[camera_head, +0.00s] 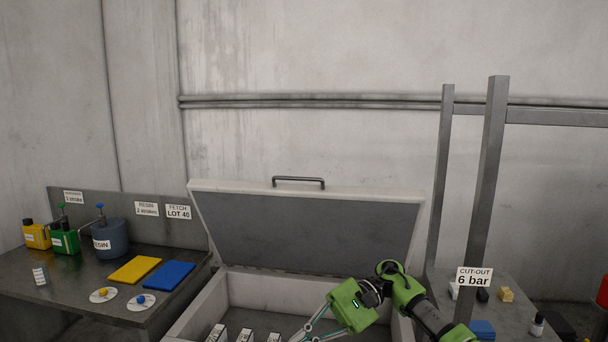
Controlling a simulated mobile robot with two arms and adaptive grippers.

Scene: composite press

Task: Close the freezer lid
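The freezer lid (310,232) stands open, tilted up at the back of the freezer, with its dark grey inner face toward me. A dark bar handle (298,180) sits on its top edge. The freezer's pale body (207,304) is open below it, and its front is cut off by the picture's bottom edge. My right gripper (303,337) reaches in from the right, low over the freezer opening and well below the handle. Its fingertips are at the bottom edge, so its opening is unclear. My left gripper is out of view.
Several white labelled boxes (245,336) stand inside the freezer. A left bench (60,284) holds resin containers, a yellow mat (135,269) and a blue mat (169,275). A metal post frame (485,180) and a table with small items stand at the right.

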